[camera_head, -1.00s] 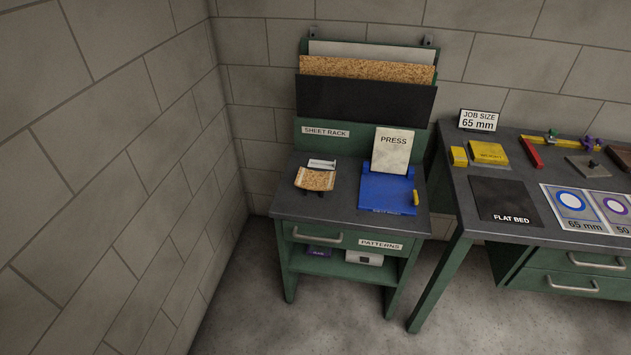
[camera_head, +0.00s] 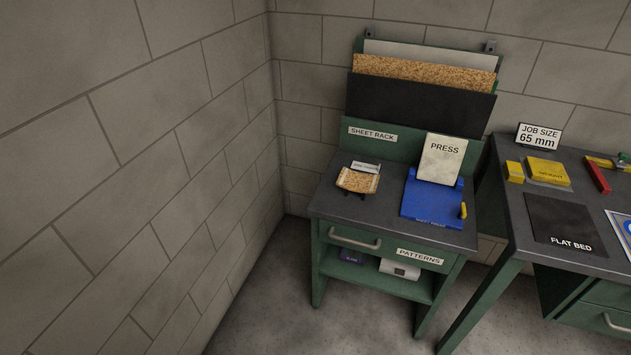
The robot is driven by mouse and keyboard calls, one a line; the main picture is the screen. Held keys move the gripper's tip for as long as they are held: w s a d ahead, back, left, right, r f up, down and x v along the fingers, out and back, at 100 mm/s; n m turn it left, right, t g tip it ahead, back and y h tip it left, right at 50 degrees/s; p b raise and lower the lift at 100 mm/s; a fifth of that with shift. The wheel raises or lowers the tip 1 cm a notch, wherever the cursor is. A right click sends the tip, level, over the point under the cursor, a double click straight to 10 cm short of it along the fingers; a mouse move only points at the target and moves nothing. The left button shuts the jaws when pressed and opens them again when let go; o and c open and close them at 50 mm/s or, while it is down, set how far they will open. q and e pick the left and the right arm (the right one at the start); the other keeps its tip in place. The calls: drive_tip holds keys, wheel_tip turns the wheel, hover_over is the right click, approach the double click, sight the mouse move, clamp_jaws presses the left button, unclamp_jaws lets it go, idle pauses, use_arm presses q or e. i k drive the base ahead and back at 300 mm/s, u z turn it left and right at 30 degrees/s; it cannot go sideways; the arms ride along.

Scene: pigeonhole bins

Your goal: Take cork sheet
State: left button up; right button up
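The large cork sheet (camera_head: 424,71) stands upright in the sheet rack (camera_head: 411,140) against the back wall, between a black sheet (camera_head: 419,104) in front and a pale grey sheet (camera_head: 430,54) behind. Only its upper band shows; the black sheet hides the rest. A small curved cork piece (camera_head: 357,181) lies on the small green table below, at a little label. Neither of my grippers is in view.
A second bench (camera_head: 505,210) stands to the right. Floor on the left is clear.

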sight(349, 179)
drive_tip(key=u, duration=0.25)
drive_tip(key=i, duration=0.9)
